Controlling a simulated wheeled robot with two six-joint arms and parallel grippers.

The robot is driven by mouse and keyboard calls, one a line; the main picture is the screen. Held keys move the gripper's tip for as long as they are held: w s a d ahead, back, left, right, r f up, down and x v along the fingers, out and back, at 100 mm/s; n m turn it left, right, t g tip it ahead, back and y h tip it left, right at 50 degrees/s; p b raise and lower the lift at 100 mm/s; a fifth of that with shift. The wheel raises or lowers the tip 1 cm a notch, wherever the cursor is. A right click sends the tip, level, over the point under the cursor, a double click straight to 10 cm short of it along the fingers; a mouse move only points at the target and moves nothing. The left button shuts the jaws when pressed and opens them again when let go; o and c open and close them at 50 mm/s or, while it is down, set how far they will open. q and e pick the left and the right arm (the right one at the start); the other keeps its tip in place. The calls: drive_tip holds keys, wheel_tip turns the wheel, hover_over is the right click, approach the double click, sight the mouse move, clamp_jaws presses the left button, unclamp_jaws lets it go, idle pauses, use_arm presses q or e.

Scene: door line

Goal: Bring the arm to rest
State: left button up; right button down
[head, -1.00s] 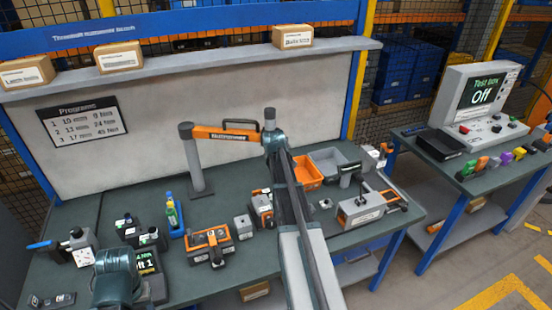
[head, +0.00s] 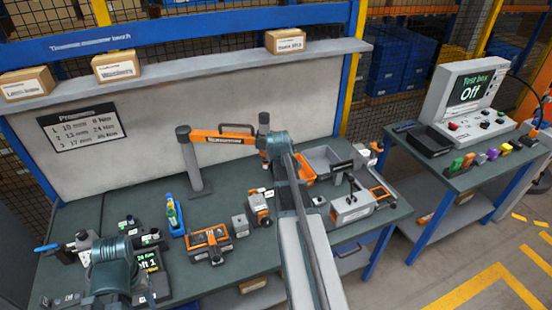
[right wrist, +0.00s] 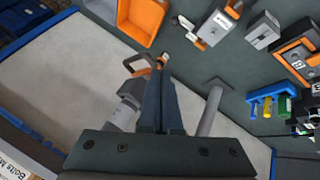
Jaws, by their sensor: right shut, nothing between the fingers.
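My right arm (head: 300,220) reaches up from the bottom middle of the head view, over the bench. Its link hides its own gripper there. In the right wrist view my right gripper (right wrist: 162,80) is shut and empty, its fingers side by side.
The orange swing arm (head: 222,138) on a grey post (head: 195,165) stands beside my right arm. Several tools and a grey box (head: 352,208) crowd the bench (head: 120,195). The test box (head: 475,95) reads Off.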

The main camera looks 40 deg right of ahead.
idle(0.6)
drive_tip(key=a+f+g+y+b, duration=0.1)
drive_tip(key=a+f+b, duration=0.25)
drive_tip(key=a, duration=0.55)
drive_tip(key=a+f+y+b, duration=0.15)
drive_tip(key=a+f, duration=0.25)
drive_tip(key=a, duration=0.5)
drive_tip(key=s+a+f+g+b, duration=0.1)
drive_tip(key=s+a+f+b, duration=0.2)
drive_tip(key=s+a, duration=0.3)
drive_tip(key=s+a+f+n+g+b, duration=0.1)
drive_tip(key=s+a+f, duration=0.4)
drive_tip(key=a, duration=0.8)
drive_tip(key=s+a+f+n+g+b, duration=0.1)
drive_tip(key=s+a+f+g+b, duration=0.2)
drive_tip(key=s+a+b, duration=0.3)
drive_tip(key=s+a, duration=0.2)
drive_tip(key=a, duration=0.1)
drive_tip(key=shift+s+a+f, duration=0.2)
drive_tip(key=shift+f, duration=0.2)
